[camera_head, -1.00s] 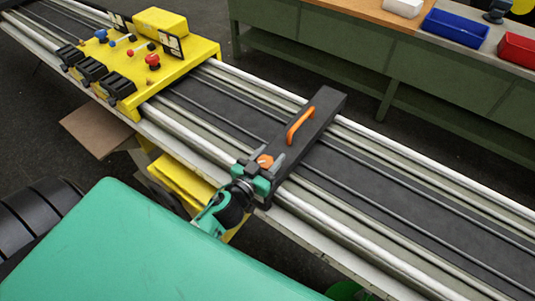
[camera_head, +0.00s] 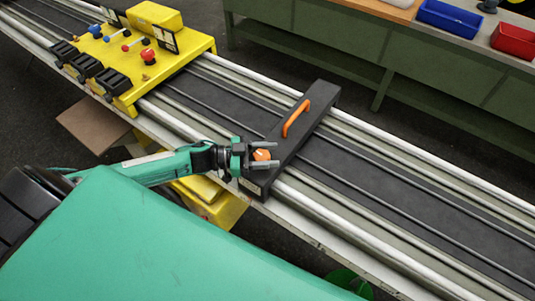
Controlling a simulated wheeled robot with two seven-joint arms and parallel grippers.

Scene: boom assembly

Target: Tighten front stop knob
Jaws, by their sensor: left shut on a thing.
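The front stop is a black bar (camera_head: 312,118) lying across the rails, with an orange handle (camera_head: 296,117) on top. The orange front stop knob (camera_head: 262,155) is at the bar's near end. My left gripper (camera_head: 265,156) reaches in from the left, with its fingers on either side of the knob and shut on it. The fingers hide part of the knob. My right gripper is not in view.
A yellow carriage (camera_head: 140,55) with knobs, levers and black blocks sits on the rails (camera_head: 400,215) at the upper left. A green workbench (camera_head: 340,50) with a blue bin (camera_head: 455,18) and a red bin (camera_head: 514,40) stands behind. The rails right of the bar are clear.

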